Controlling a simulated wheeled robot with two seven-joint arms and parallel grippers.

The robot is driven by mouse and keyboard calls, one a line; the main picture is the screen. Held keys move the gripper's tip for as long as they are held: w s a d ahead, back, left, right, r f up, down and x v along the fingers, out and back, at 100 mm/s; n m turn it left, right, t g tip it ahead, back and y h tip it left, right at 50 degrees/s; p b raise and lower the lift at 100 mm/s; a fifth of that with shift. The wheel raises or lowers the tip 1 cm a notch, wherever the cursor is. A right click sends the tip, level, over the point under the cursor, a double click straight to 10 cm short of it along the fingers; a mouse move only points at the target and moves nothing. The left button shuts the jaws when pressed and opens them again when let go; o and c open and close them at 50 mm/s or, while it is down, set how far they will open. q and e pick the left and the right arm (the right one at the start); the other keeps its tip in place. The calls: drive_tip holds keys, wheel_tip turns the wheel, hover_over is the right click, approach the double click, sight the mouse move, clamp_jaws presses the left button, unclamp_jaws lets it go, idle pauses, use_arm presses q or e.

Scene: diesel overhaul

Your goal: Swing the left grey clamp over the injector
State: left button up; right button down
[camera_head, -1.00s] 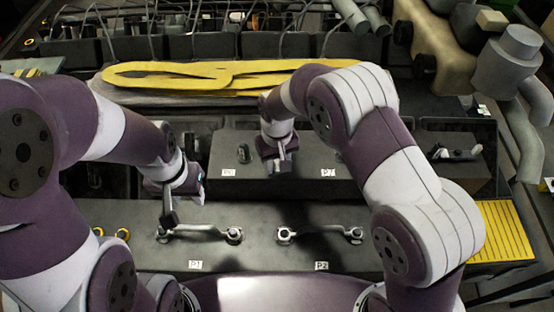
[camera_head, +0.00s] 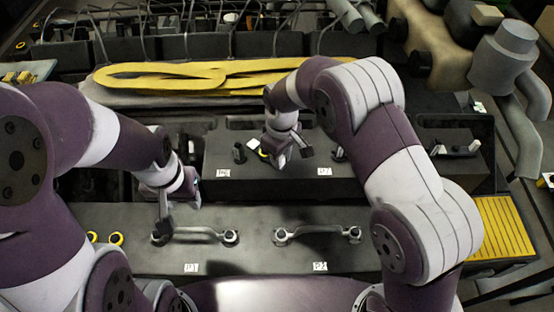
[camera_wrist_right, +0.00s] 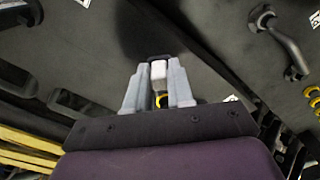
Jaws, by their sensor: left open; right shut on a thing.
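My right gripper (camera_head: 283,161) is low over the raised dark block, behind the front plate. In the right wrist view its jaws (camera_wrist_right: 158,92) are shut on a pale grey piece (camera_wrist_right: 158,74), which I take for the left grey clamp. Much of the clamp is hidden by the jaws. A bit of yellow shows between the fingers, and another beside the gripper in the head view. I cannot make out the injector clearly. A short dark post (camera_head: 239,153) stands left of the gripper. My left gripper (camera_head: 165,226) is open at the left end of the front-left pipe (camera_head: 195,232).
A second pipe (camera_head: 318,233) lies on the front plate (camera_head: 260,258). Yellow rings (camera_head: 116,239) sit at its left. A grey part (camera_head: 465,149) lies on the block's right. Yellow gaskets (camera_head: 170,76) lie behind. My right forearm covers part of the block.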

drive_tip(key=w+n, duration=0.1)
drive_tip(key=n, duration=0.1)
drive_tip(key=w+d+n+b, duration=0.1)
drive_tip(key=n, duration=0.2)
drive_tip(key=shift+w+d, duration=0.1)
drive_tip(key=shift+w, duration=0.1)
drive_tip(key=shift+w+d+r+n+b, duration=0.1)
drive_tip(key=shift+w+n+b, duration=0.2)
drive_tip(key=shift+n, duration=0.55)
drive_tip(key=shift+w+n+b, duration=0.15)
drive_tip(key=shift+w+n, duration=0.25)
drive_tip(key=shift+n, duration=0.45)
drive_tip(key=shift+r, duration=0.1)
drive_tip(key=c, duration=1)
unclamp_jaws()
drive_tip(key=shift+w, duration=0.1)
drive_tip(key=shift+c, duration=0.2)
